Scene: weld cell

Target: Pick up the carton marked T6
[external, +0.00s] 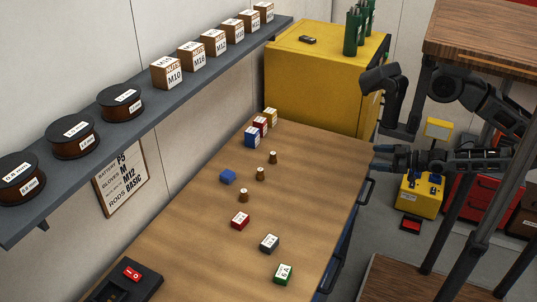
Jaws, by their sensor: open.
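No mark reading T6 is legible to me. Blue (252,139), red (261,126) and yellow (271,116) cartons with pale labels stand in a row at the workbench's far left; their marks are too small to read. Small red (240,221), grey (269,243) and green (283,274) boxes with white labels lie apart near the front; the green one's label seems to show a 6. My gripper (381,158) is open and empty at the bench's far right edge, apart from all of these boxes.
The wooden workbench (200,245) also holds a plain blue block (228,177), several small brown pieces (260,174) and a black switch box (127,283). A shelf (150,107) with spools and M-marked boxes overhangs its left. A yellow cabinet (305,85) stands behind.

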